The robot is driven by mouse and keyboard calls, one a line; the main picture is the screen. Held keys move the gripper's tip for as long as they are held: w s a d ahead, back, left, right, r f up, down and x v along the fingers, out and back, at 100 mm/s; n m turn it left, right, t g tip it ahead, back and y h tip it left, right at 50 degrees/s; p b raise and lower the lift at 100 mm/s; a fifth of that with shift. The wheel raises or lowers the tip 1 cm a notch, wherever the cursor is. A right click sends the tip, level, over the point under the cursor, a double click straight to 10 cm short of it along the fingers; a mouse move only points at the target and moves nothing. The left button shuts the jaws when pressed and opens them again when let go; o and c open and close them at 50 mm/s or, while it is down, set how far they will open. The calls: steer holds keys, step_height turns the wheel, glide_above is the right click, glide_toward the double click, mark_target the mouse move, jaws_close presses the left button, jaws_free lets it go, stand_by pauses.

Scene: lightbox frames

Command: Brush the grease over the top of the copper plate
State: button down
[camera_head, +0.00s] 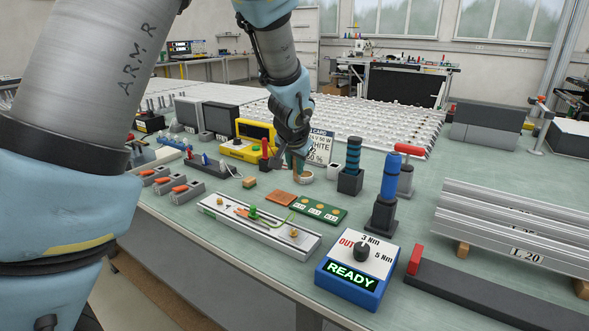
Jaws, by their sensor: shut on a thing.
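The copper plate (280,199) is a small flat square lying on the green bench, left of a green circuit board. My gripper (291,152) is above and behind it, pointing down. It is shut on a slim greenish thing, apparently the brush (297,163), mostly hidden by the fingers. The brush's lower end is at a small pale cup (305,177), probably the grease pot. I cannot tell whether the tip is inside the cup or just above it. No grease is clear to see on the plate's top at this size.
The green board (319,209) and a metal fixture (258,228) with a green knob lie in front. Upright tools in dark holders (350,182) stand right of the cup. A yellow device (247,150) and a sign (320,147) are behind. A blue READY box (350,283) stands at the front edge.

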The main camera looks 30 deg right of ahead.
steer(key=shift+r+p, duration=0.8)
steer(key=shift+r, duration=0.6)
